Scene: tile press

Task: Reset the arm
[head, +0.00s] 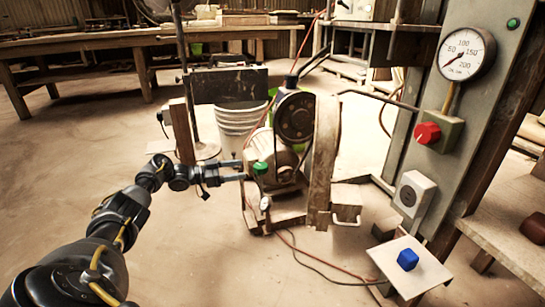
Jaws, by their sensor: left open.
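My left arm reaches in from the lower left of the head view. Its gripper (238,170) is open, with its two fingers pointing right and nothing seen between them. The fingertips are close to a green knob (260,168) on the motor-driven machine (290,140); I cannot tell whether they touch it. My right gripper is not in view.
A grey column at right carries a gauge (466,53), a red knob (428,133) and a grey box (415,194). Buckets (238,127) stand behind the gripper. Cables cross the floor; the left floor is clear.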

